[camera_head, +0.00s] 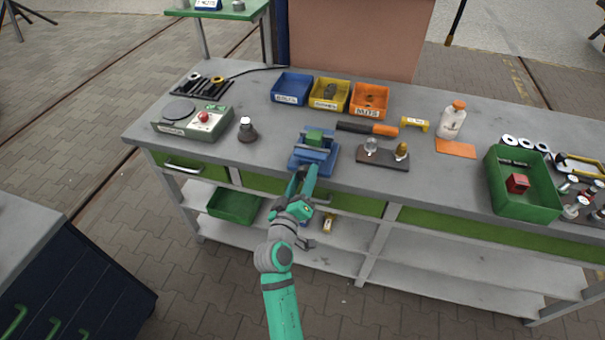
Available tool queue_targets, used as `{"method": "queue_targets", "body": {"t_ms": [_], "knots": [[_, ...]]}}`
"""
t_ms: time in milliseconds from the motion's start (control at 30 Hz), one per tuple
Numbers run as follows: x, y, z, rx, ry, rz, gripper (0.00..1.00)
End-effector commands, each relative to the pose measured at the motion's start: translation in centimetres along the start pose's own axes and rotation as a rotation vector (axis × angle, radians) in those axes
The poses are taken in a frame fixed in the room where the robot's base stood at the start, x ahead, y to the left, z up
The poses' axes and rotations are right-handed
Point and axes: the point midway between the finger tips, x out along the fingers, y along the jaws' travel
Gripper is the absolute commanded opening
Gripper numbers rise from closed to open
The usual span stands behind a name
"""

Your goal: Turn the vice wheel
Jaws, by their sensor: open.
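A blue vice (314,155) stands on the grey workbench near its front edge, with a green block between its jaws. My gripper (303,178) is at the front of the vice, just off the bench edge, with its two green fingers apart. The vice wheel cannot be made out; the front of the vice is partly behind my gripper. I cannot tell whether the fingers touch the vice.
Left of the vice are a dark knob-like part (247,131) and a box with a red button (203,118). Right is a dark tray (383,155) with two fittings. Blue, yellow and orange bins (369,101) stand behind. A green crate (524,200) stands far right.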

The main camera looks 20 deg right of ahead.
Motion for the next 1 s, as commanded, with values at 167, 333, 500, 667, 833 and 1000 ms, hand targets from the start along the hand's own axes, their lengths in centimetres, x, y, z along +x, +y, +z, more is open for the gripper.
{"method": "queue_targets", "body": {"t_ms": [167, 333, 500, 667, 833, 1000], "knots": [[1.3, -0.2, -0.3, -0.001, 0.005, -0.003, 0.49], [1.5, -0.4, -0.5, 0.000, 0.008, -0.006, 0.49], [1.5, -0.5, -0.5, 0.000, 0.008, -0.007, 0.49], [1.5, -0.4, -0.4, 0.000, 0.007, -0.006, 0.19], [1.2, -0.8, -0.7, -0.001, 0.008, -0.009, 0.19], [1.6, -0.4, -0.3, 0.011, 0.005, -0.007, 0.19]]}}
